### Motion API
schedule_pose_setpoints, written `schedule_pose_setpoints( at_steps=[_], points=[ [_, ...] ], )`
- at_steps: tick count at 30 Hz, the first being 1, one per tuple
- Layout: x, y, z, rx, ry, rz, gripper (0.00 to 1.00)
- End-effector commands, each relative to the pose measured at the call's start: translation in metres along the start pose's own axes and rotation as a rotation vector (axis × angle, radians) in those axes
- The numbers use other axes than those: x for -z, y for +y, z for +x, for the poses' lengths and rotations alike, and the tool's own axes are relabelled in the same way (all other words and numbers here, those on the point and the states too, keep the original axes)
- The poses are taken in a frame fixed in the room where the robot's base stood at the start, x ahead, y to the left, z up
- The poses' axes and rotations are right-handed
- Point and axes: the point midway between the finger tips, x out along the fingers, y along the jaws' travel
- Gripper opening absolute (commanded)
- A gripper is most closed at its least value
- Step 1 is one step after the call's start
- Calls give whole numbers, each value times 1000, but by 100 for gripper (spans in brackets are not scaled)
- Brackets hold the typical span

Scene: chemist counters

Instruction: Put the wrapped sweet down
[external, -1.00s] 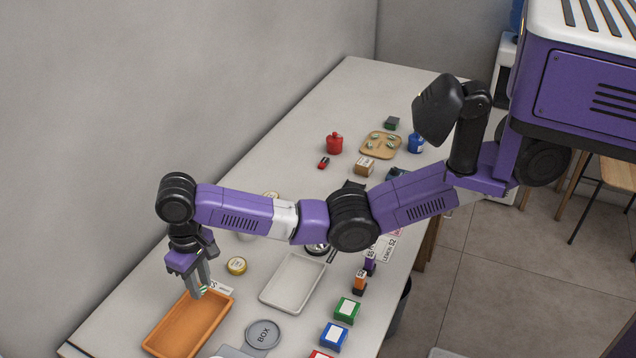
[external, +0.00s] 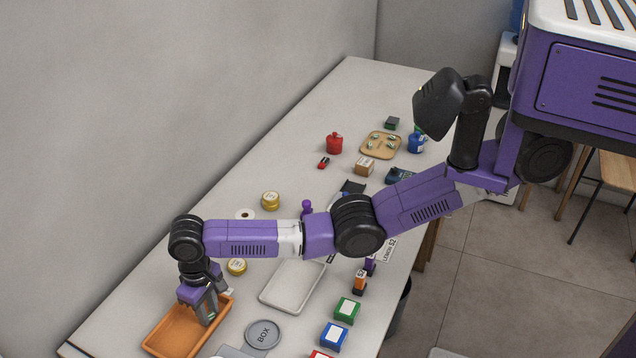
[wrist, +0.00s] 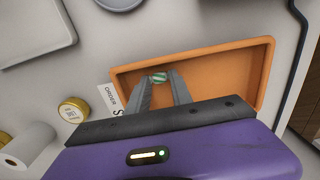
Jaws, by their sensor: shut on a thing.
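The wrapped sweet (wrist: 159,77) is green and white and sits between my fingertips in the wrist view. My gripper (wrist: 159,84) is shut on it, pointing down over the orange tray (wrist: 225,62). In the external view my gripper (external: 208,318) reaches down inside the outline of the orange tray (external: 165,340), near its right end, and the sweet is hidden there. I cannot tell whether the sweet touches the tray floor. The visible part of the tray is empty.
A white tray (external: 293,284) lies to the right of the orange one. Yellow tins (external: 237,267) and a label card (wrist: 110,98) lie nearby. Several sweets lie on a far wooden tray (external: 380,145).

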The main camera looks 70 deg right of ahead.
Motion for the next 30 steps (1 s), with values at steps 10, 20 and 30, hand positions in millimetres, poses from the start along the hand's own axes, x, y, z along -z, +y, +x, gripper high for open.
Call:
schedule_pose_setpoints(
  at_steps=[10, 20, 30],
  points=[
    [0, 0, 2, 0, 0, 0, 48],
    [0, 0, -2, 0, 1, 0, 48],
    [1, -1, -56, 2, 4, 1, 48]
  ],
)
